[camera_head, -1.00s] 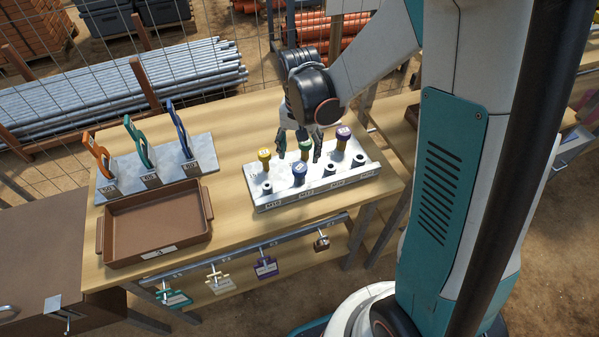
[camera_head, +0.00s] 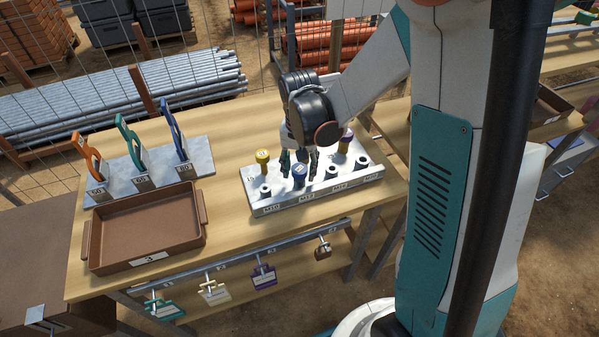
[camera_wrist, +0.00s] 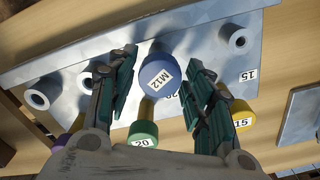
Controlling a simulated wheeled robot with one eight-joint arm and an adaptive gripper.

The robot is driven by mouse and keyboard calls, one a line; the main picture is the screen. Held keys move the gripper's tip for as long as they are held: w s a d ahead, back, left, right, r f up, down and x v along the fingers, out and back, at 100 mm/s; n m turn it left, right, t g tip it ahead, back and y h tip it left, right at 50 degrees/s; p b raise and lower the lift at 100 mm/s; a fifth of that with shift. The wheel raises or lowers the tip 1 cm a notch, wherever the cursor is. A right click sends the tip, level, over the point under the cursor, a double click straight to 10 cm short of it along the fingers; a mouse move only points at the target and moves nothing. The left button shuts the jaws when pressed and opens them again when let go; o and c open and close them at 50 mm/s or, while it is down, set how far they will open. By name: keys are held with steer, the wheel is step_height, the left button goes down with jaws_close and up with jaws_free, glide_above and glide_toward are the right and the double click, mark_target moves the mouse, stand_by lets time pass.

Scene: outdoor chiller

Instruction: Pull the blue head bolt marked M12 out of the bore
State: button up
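The blue-headed bolt (camera_head: 299,172) stands in the front row of the grey bore block (camera_head: 290,199) on the bench. In the wrist view its blue head (camera_wrist: 155,73) shows a white M12 label. My gripper (camera_head: 299,164) reaches down over the block, with one finger on each side of the blue head. In the wrist view my gripper (camera_wrist: 162,62) is open, with gaps visible between the head and the fingers. The bolt's lower shank and bore are hidden.
A green-headed bolt (camera_wrist: 143,134), a yellow-headed bolt (camera_head: 262,158) and a purple-headed bolt (camera_head: 345,138) stand close by in the block. Empty bore collars (camera_head: 332,171) flank the blue bolt. A brown tray (camera_head: 200,232) and a stand of coloured-handled tools (camera_head: 207,167) are left.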

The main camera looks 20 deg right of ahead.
mark_target(299, 168)
jaws_close()
steer(key=shift+r+p, duration=0.45)
steer(key=shift+r, duration=0.3)
steer(key=shift+r+p, duration=1.9)
steer(key=shift+r, duration=0.85)
steer(key=shift+c, duration=0.5)
jaws_free()
jaws_close()
